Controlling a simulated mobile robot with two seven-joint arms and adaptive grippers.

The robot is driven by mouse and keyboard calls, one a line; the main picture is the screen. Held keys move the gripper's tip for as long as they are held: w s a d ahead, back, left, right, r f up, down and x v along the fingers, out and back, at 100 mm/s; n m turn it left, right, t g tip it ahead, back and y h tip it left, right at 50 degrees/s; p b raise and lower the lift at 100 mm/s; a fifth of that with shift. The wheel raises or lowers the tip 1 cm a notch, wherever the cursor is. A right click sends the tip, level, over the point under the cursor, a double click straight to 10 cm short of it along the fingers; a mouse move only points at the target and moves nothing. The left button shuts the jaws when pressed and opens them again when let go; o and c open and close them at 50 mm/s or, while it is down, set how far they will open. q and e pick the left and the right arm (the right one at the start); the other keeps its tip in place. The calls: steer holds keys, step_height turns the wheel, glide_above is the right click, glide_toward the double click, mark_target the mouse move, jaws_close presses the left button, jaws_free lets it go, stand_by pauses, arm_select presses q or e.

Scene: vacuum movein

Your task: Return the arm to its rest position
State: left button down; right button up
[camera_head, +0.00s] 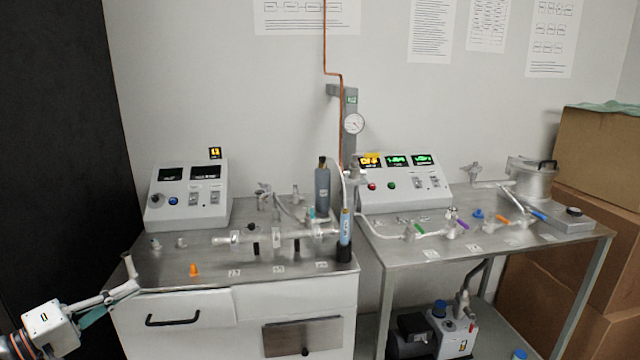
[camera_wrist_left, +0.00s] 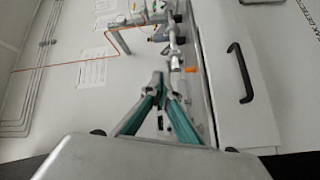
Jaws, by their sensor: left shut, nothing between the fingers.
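My left gripper (camera_head: 130,288) reaches in from the lower left, in front of the left bench's front left corner. In the left wrist view its two green-padded fingers (camera_wrist_left: 159,80) meet at the tips, shut with nothing between them. The left bench (camera_head: 190,272) has a steel top, and the gripper's tips are close to its edge; I cannot tell whether they touch. My right gripper is in neither view.
The left bench carries a control box (camera_head: 188,197), metal vacuum tubing (camera_head: 290,234) and an orange cone (camera_head: 194,270). A drawer handle (camera_head: 172,319) projects from its front. A second bench (camera_head: 400,252) stands to the right, with cardboard boxes (camera_head: 600,160) beyond it.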

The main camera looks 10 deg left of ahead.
arm_select(q)
steer(key=s+d+f+m+g+y, duration=0.2)
steer(key=s+d+f+m, duration=0.2)
steer(key=s+d+f, duration=0.3)
steer(key=s+d+f+m+g+y, duration=0.1)
steer(key=s+d+f+m+y, duration=0.1)
steer(key=s+d+f+m, duration=0.2)
steer(key=s+d+f+m+g+y, duration=0.2)
steer(key=s+d+f+m, duration=0.2)
steer(key=s+d+f, duration=0.6)
steer(key=d+f, duration=0.3)
steer(key=f, duration=0.4)
steer(key=d+f, duration=0.4)
steer(key=f, duration=0.3)
steer(key=shift+d+f+m+g, duration=0.2)
steer(key=shift+f+m+g, duration=0.05)
steer(key=shift+m+g, duration=0.05)
